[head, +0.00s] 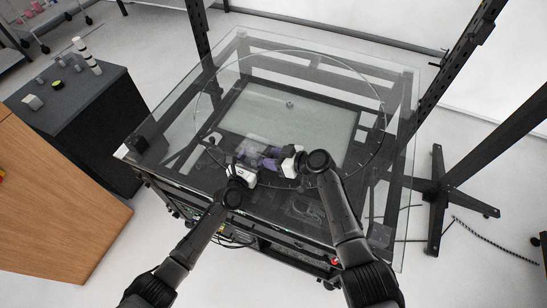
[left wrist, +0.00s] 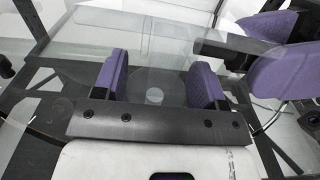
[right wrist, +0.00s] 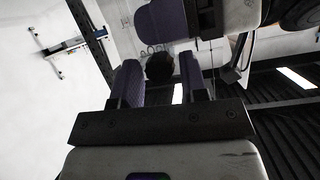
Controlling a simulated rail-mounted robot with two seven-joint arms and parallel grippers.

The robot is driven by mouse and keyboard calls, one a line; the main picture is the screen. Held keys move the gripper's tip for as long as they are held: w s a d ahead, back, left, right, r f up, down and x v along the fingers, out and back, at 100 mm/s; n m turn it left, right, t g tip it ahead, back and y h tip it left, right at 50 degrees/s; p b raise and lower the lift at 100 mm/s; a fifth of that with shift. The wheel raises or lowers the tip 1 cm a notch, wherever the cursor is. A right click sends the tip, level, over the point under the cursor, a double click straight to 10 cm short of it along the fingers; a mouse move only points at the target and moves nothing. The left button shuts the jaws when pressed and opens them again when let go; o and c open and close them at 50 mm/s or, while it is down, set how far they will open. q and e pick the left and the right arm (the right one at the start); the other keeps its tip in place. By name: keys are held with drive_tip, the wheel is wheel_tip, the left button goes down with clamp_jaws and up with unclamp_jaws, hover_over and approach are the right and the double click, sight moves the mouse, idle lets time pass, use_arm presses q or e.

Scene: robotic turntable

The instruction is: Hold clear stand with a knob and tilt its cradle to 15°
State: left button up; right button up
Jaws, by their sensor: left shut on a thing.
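The clear stand is see-through and hard to make out. In the left wrist view its faint clear panel (left wrist: 155,72) stands between the purple pads of my left gripper (left wrist: 158,85), which is shut on it. In the head view my left gripper (head: 247,158) is low over the glass table. My right gripper (head: 273,160) is close by on the right, its pads pointing left. In the right wrist view a round black knob (right wrist: 160,67) lies between the pads of my right gripper (right wrist: 162,82), with narrow gaps showing. The cradle's tilt cannot be read.
The glass table (head: 160,120) has a large round glass turntable (head: 350,100), clear behind the grippers. A black post (head: 455,65) rises at the right. A dark cabinet (head: 90,125) and a wooden surface (head: 50,215) stand at the left. My two grippers are very close together.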

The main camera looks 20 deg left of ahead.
drive_tip(key=shift+o, duration=1.2)
drive_tip(key=v, duration=1.2)
drive_tip(key=shift+r, duration=0.1)
use_arm(q)
drive_tip(key=o, duration=1.2)
drive_tip(key=shift+s, duration=0.1)
